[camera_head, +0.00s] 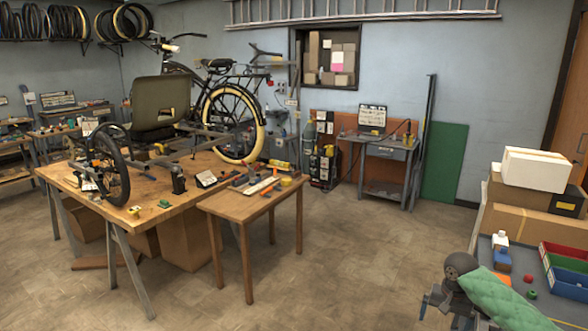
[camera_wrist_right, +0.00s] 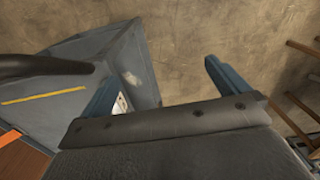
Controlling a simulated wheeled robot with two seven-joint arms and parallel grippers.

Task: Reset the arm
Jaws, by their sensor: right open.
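My right gripper (camera_wrist_right: 160,70) shows in the right wrist view with its two blue-grey fingers wide apart and nothing between them. In the head view, part of my right arm with a green padded cover (camera_head: 510,300) comes in at the bottom right. Its fingers are not clear there. My left arm and left gripper are not in view. The trike frame (camera_head: 205,134) stands on the wooden bench at the left, with a grey-green seat (camera_head: 160,101) and spoked wheels. My right arm is well apart from it.
A small wooden table (camera_head: 228,207) with tools stands beside the bench. At the right, a grey table holds red, green and blue bins (camera_head: 567,283) and small coloured parts, close to my right arm. Cardboard boxes (camera_head: 535,198) stand behind. The middle floor (camera_head: 370,250) is clear.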

